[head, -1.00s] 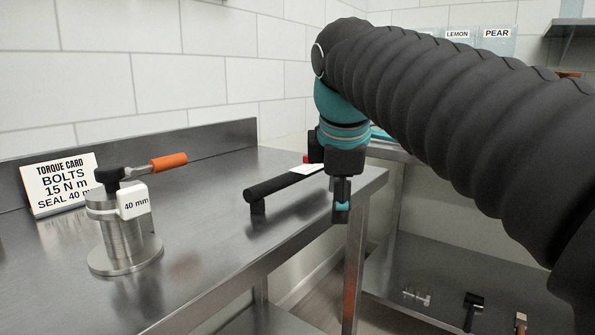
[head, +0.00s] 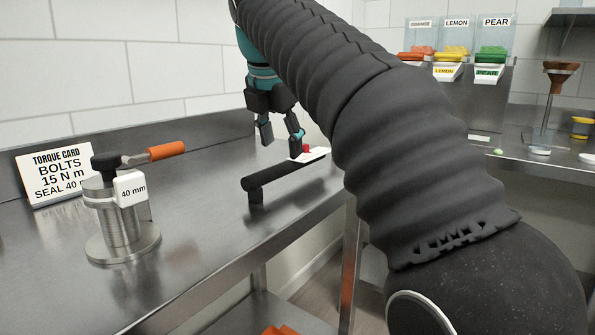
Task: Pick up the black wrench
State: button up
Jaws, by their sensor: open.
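The black wrench (head: 277,175) lies on the steel bench top, its near end toward the left and its far end running to the right. A white piece (head: 316,154) and a small red part (head: 306,149) show near its far end. My gripper (head: 281,141) is open and empty, pointing down at the far side of the wrench. Its right fingertip overlaps the white piece in the picture; I cannot tell whether they touch. My arm hides some of the area right of the wrench.
A metal stand (head: 122,230) with a 40 mm tag (head: 132,190) and an orange-handled tool (head: 166,150) stands at left, before a torque card (head: 57,172). Fruit-labelled dispensers (head: 450,55) stand at back right. The bench between stand and wrench is clear.

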aim_at(283, 163)
jog(key=x, duration=0.2)
jog(key=b+x, duration=0.1)
jog(key=x, duration=0.2)
jog(key=b+x, duration=0.1)
jog(key=x, duration=0.2)
jog(key=shift+w+a+r, duration=0.1)
jog(key=shift+w, duration=0.25)
jog(key=shift+r, duration=0.1)
grip_shut()
